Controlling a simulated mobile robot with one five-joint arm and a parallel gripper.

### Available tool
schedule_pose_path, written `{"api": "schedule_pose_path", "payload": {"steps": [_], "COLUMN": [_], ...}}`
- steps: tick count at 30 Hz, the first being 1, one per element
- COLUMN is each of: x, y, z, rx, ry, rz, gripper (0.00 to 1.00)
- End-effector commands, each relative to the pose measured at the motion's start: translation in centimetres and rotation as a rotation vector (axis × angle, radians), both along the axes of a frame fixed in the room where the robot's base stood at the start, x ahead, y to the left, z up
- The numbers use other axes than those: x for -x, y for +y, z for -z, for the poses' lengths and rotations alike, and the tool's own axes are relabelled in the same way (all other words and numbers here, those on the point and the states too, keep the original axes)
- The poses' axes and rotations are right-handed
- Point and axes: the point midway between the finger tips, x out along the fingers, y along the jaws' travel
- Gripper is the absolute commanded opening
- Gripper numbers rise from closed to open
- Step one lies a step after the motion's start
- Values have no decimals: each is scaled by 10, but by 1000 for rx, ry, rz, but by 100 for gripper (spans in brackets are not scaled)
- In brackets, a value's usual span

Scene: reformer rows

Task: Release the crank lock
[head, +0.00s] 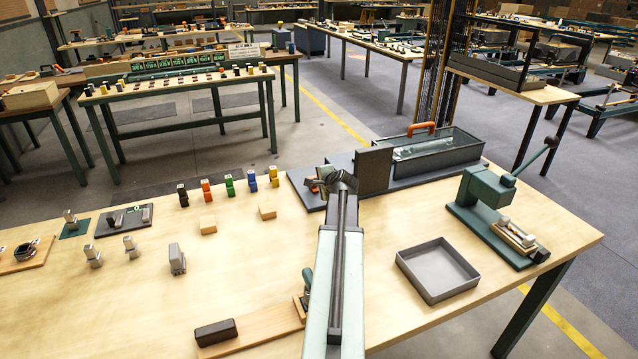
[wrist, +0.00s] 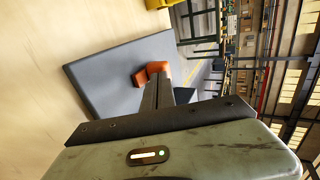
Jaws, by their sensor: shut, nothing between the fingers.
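A dark grey machine base (head: 300,190) lies at the back of the table. A small orange part (head: 313,187), perhaps the crank lock, sits on it just left of my gripper (head: 335,180). In the wrist view the orange part (wrist: 141,78) looks bent and stands over the grey plate (wrist: 105,75), right at my fingertips (wrist: 158,84). My fingers are shut with nothing between them. I cannot tell whether they touch the orange part. My gripper hides some of the base, and I cannot make out a crank handle.
A dark upright panel (head: 374,171) and a clear-lidded box (head: 440,150) with an orange handle (head: 421,128) stand just right of my gripper. Coloured blocks (head: 230,184) are to the left. A grey tray (head: 437,270) and green press (head: 485,200) are at right.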

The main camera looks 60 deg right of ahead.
Motion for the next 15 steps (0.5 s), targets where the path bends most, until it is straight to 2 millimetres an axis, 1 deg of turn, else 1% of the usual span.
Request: {"api": "schedule_pose_path", "payload": {"steps": [5, 9, 12, 15], "x": [-7, -26, -37, -39], "y": [-5, -20, -28, -28], "z": [0, 0, 0, 0], "rx": [0, 0, 0, 1], "ry": [0, 0, 0, 1], "rz": [-1, -1, -1, 0], "gripper": [0, 0, 0, 0]}}
